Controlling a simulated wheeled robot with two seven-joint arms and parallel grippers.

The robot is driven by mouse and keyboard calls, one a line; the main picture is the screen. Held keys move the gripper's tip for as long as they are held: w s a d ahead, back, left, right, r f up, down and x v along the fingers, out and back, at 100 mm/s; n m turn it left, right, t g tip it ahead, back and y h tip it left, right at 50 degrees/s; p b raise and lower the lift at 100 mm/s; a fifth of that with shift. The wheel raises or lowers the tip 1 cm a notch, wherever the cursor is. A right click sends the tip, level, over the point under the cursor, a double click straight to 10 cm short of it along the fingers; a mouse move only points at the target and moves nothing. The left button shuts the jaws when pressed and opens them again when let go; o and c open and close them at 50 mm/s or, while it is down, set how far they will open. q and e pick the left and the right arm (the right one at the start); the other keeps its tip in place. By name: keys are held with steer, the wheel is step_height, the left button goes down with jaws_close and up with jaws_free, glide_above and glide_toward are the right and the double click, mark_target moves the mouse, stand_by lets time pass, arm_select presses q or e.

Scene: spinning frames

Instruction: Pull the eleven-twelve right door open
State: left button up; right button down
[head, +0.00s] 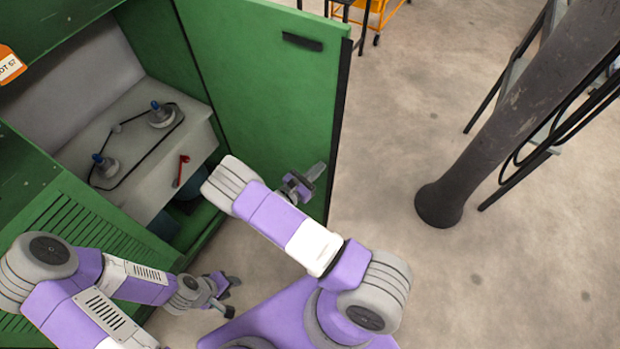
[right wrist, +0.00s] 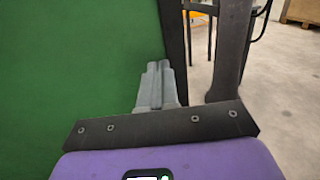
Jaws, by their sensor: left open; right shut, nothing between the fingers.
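The green right door (head: 262,90) stands swung open in the head view, with a dark handle slot (head: 302,41) near its top and a dark edge strip on its right side. My right gripper (head: 318,171) is shut and empty, in front of the door's lower part near its free edge. In the right wrist view the shut fingers (right wrist: 157,75) point along the green door (right wrist: 75,70), close to its dark edge; I cannot tell whether they touch it. My left gripper (head: 230,296) is open and empty, low in front of the cabinet.
The open green cabinet shows a grey shelf (head: 140,170) with spindles, a looped dark cord and a red lever (head: 181,170). A louvred green panel (head: 65,215) is at left. A dark column (head: 510,120) stands at right. The floor between door and column is clear.

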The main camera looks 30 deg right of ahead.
stand_by(0.4)
steer(key=s+a+p, duration=0.1)
steer(key=s+a, duration=0.6)
steer(key=a, duration=0.4)
steer(key=shift+a+p, duration=0.3)
steer(key=shift+a, duration=0.1)
steer(key=shift+s, duration=0.1)
steer(key=s+d+r+m+g+y+p, duration=0.25)
steer(key=r+m+g, duration=0.25)
steer(key=m+g, duration=0.25)
steer(key=s+a+f+m+g+y, duration=0.2)
steer(key=s+f+m+g+y, duration=0.2)
steer(key=s+f+y, duration=0.3)
steer(key=s+a+f+m+t+y+b, duration=0.2)
steer(key=s+a+f+m+y, duration=0.3)
steer(key=a+y, duration=0.4)
steer(key=w+m+t+y, duration=0.1)
steer(key=w+m+t, duration=0.1)
steer(key=w+m+t+y, duration=0.1)
steer(key=m, duration=0.1)
steer(key=w+m+t+y, duration=0.1)
steer(key=w+m+t, duration=0.1)
steer(key=m, duration=0.1)
steer(key=shift+w+a+f+t, duration=0.1)
steer(key=shift+w+f+t, duration=0.25)
steer(key=shift+f, duration=0.05)
